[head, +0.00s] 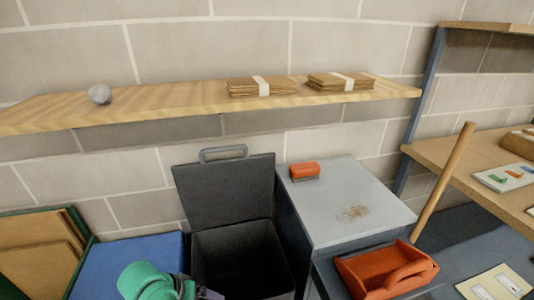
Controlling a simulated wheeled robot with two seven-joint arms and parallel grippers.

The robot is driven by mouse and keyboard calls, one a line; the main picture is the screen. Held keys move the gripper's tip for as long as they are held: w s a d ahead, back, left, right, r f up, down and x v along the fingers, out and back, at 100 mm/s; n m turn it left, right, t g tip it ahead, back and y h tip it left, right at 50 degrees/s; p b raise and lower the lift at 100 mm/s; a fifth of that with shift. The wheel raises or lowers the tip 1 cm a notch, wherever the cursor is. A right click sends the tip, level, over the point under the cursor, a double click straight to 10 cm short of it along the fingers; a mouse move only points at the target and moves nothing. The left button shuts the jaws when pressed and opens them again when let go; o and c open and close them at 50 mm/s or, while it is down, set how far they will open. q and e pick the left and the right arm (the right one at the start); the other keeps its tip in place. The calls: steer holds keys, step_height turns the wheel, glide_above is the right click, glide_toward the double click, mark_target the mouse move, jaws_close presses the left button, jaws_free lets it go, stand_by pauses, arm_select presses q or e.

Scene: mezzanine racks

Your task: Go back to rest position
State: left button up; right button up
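Neither of my grippers can be made out in the head view, the only view given. A rounded green shape with grey-purple parts beside it shows at the bottom edge, left of centre, in front of the blue surface. It is cut off by the frame, and I cannot tell whether it is part of my arm or a separate object. No held object can be made out.
A wooden shelf (190,105) holds a grey ball (99,94) and two banded cardboard stacks (262,86). Below stand an open black bin (225,192), a grey cabinet (340,200) with an orange block (304,171), and a red tray (360,283). A wooden pole (443,183) leans right.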

arm_select(q)
steer(key=s+a+m+y, duration=0.4)
steer(key=s+a, duration=0.3)
steer(key=s, duration=0.3)
steer(key=s+f+g, duration=0.1)
steer(key=s+f, duration=0.2)
steer(key=f, duration=2.1)
steer(key=s+a+f+g, duration=0.1)
steer(key=s+a+f, duration=0.1)
steer(key=s+f, duration=1.1)
steer(key=s, duration=0.3)
steer(key=shift+a+f, duration=0.4)
arm_select(e)
steer(key=shift+s, duration=0.45)
